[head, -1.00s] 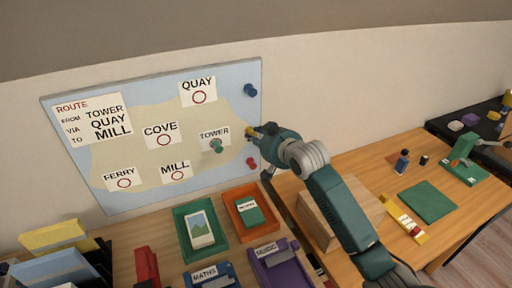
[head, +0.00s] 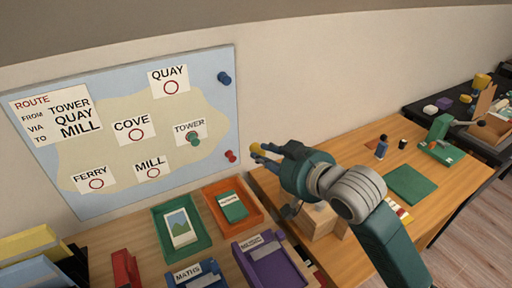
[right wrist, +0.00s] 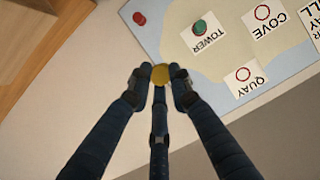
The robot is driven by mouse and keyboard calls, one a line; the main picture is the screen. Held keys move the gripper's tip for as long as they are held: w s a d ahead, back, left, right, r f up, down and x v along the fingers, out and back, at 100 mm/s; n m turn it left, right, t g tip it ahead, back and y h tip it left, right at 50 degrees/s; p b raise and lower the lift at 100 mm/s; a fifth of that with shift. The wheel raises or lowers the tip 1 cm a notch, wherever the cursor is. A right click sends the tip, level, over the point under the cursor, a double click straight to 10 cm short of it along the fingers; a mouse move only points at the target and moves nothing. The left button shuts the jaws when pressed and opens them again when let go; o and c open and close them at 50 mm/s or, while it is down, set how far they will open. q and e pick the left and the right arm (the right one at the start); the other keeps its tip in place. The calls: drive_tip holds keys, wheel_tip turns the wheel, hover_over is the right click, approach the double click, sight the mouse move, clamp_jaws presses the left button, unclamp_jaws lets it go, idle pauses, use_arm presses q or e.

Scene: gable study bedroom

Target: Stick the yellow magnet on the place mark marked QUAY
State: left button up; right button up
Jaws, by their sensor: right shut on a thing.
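My right gripper (head: 268,150) is shut on the yellow magnet (head: 256,148), held in the air just right of the map board (head: 105,62). In the right wrist view the yellow magnet (right wrist: 160,74) sits between the fingertips, apart from the board. The QUAY place mark (head: 170,82) is a white card with an empty red ring at the board's upper right. It also shows in the right wrist view (right wrist: 244,76), upside down. A green magnet (head: 193,138) is on the TOWER mark. My left gripper is not in view.
A blue magnet (head: 224,78) and a red magnet (head: 231,156) are on the board's right edge. Below are a green tray (head: 160,232), an orange tray (head: 212,188) and a purple box (head: 268,262). A wooden box (head: 318,222) stands under my right arm.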

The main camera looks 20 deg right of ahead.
drive_tip(key=shift+s+d, duration=0.1)
drive_tip(key=shift+s, duration=0.45)
drive_tip(key=shift+s+d+r+p, duration=0.1)
drive_tip(key=shift+s+d+p, duration=0.05)
drive_tip(key=shift+s+p, duration=0.5)
drive_tip(key=shift+s+d+p, duration=0.1)
drive_tip(key=shift+s+p, duration=0.45)
drive_tip(key=shift+s, duration=0.05)
drive_tip(key=shift+s+d+p, duration=0.15)
drive_tip(key=shift+s+p, duration=0.55)
drive_tip(key=shift+p, duration=0.8)
drive_tip(key=shift+c, duration=0.2)
